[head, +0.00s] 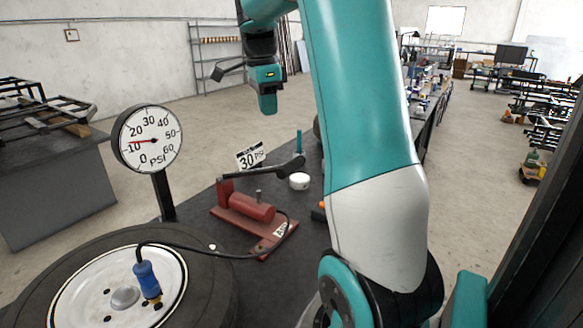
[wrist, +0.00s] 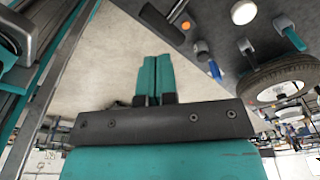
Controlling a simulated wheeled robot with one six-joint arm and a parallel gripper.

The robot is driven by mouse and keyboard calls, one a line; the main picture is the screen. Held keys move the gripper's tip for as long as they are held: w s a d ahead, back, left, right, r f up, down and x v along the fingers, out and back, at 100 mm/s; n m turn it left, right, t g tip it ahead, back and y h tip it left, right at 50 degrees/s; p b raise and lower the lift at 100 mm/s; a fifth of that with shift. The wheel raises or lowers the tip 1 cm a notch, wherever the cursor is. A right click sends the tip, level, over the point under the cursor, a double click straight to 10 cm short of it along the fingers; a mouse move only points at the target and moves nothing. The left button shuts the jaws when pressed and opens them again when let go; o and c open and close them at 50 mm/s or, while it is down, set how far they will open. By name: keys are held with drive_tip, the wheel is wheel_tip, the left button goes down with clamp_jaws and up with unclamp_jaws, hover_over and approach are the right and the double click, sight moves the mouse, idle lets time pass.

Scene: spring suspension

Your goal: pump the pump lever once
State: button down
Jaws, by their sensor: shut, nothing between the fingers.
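The red pump (head: 250,207) stands on the dark bench, with a red post at its left end.
A gauge (head: 148,138) on a post has its red needle near 10 PSI. A black hose (head: 190,248) runs to a blue connector (head: 148,280) on the tyre (head: 210,290). A card (head: 250,156) reading 30 PSI and a white round object (head: 299,181) are near the lever.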

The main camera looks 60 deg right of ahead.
sight(291, 161)
drive_tip(key=n+p, duration=0.2)
drive_tip(key=n+h+p, duration=0.1)
drive_tip(key=n+p, duration=0.1)
drive_tip(key=n, duration=0.1)
drive_tip(key=s+d+r+n+h+p, duration=0.1)
drive_tip(key=n, duration=0.1)
drive_tip(key=shift+d+p, duration=0.1)
drive_tip(key=shift+p, duration=0.3)
drive_tip(key=p+x, duration=0.1)
drive_tip(key=x, duration=0.3)
drive_tip(key=p+x, duration=0.1)
drive_tip(key=x, duration=0.4)
drive_tip(key=p+x, duration=0.2)
drive_tip(key=x, duration=0.2)
drive_tip(key=shift+s+a+f, duration=0.25)
drive_tip(key=shift+s+f, duration=0.05)
drive_tip(key=shift+f, duration=0.15)
drive_tip(key=shift+f, duration=0.1)
